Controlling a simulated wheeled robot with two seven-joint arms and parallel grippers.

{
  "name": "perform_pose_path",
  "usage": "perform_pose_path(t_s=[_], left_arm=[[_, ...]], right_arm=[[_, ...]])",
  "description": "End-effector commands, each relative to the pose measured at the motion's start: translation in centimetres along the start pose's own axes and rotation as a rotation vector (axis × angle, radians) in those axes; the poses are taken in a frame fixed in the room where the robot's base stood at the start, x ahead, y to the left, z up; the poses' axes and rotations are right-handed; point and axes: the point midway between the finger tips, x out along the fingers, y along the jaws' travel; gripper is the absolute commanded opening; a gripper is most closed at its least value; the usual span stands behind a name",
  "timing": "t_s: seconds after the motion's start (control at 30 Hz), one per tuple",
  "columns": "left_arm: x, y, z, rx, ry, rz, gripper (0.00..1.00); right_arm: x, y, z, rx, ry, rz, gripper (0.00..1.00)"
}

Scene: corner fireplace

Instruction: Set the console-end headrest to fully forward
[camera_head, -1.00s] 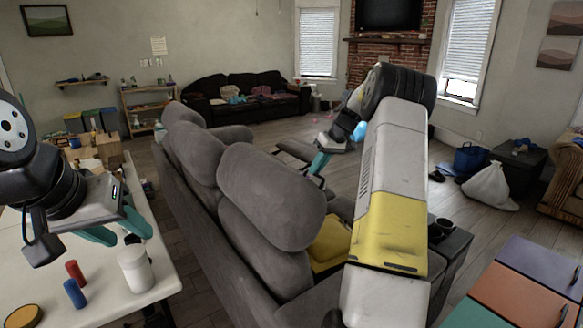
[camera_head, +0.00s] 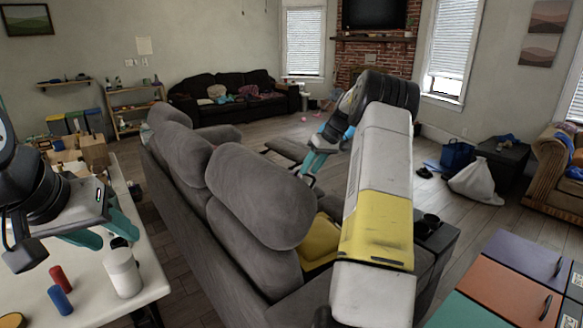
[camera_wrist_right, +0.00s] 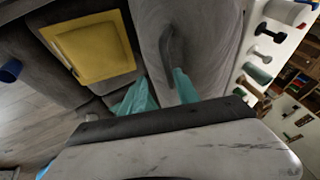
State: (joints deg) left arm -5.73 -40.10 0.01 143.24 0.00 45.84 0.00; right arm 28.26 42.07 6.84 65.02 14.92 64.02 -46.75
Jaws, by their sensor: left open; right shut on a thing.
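The console-end headrest (camera_head: 258,190) is the large rounded grey cushion nearest me on the grey sofa (camera_head: 180,210), seen from behind; it leans over the seat side. My right arm reaches over the sofa, and its teal right gripper (camera_head: 312,167) is on the seat side, beyond this headrest. In the right wrist view the right gripper (camera_wrist_right: 162,88) has its teal fingers at a grey cushion (camera_wrist_right: 205,40) with a dark curved edge. The grip is on the headrest, though the contact is partly hidden. My left gripper (camera_head: 112,232) is open and empty above the white table.
The console (camera_head: 440,240) with cup holders is right of the sofa. The white table (camera_head: 95,285) at left holds a white jar (camera_head: 123,272) and red and blue cylinders. A coloured cabinet (camera_head: 515,275) stands at lower right. Floor beyond the sofa is largely open.

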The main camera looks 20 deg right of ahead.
Motion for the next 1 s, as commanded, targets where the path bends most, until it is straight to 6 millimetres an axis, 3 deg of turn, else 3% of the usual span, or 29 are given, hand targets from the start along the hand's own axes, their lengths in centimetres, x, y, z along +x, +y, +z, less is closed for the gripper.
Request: perform_pose_path(t_s=[0.77, 1.0], left_arm=[[0.0, 0.0, 0.0, 0.000, 0.000, 0.000, 0.46], [0.0, 0.0, 0.0, 0.000, 0.000, 0.000, 0.46]], right_arm=[[0.0, -0.3, -0.1, -0.002, 0.000, -0.005, 0.32], [-2.4, -0.2, -0.2, -0.002, 0.003, -0.002, 0.32]])
